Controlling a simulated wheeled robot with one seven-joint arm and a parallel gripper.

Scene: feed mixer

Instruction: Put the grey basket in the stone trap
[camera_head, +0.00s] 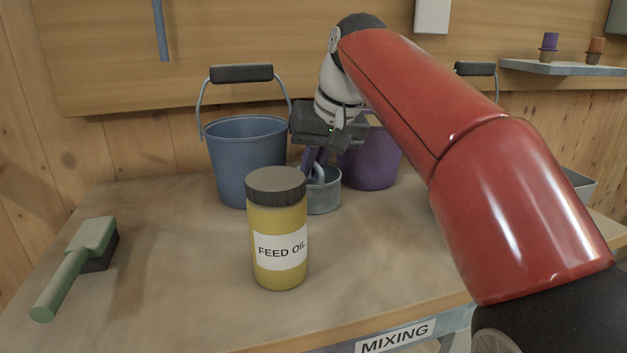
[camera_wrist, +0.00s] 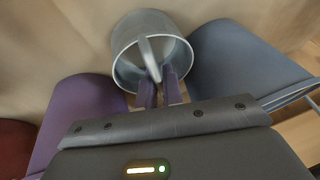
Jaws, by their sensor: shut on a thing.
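The grey basket (camera_head: 324,198) is a small round metal cup with a handle, at the middle of the table behind the oil jar. My gripper (camera_head: 318,165) points down at it and is shut on its handle. In the wrist view the basket (camera_wrist: 124,72) shows its open top, and the purple fingers of my gripper (camera_wrist: 159,88) meet the handle strip. I cannot tell whether the basket rests on the table or hangs just above it. The jar hides part of its left side. I cannot make out a stone trap.
A blue bucket (camera_head: 243,158) stands close left of the basket, and a purple bucket (camera_head: 372,165) close right. A yellow feed oil jar (camera_head: 279,250) stands in front. A green brush (camera_head: 82,258) lies at left. A grey tray (camera_head: 580,184) shows partly at right, behind my arm.

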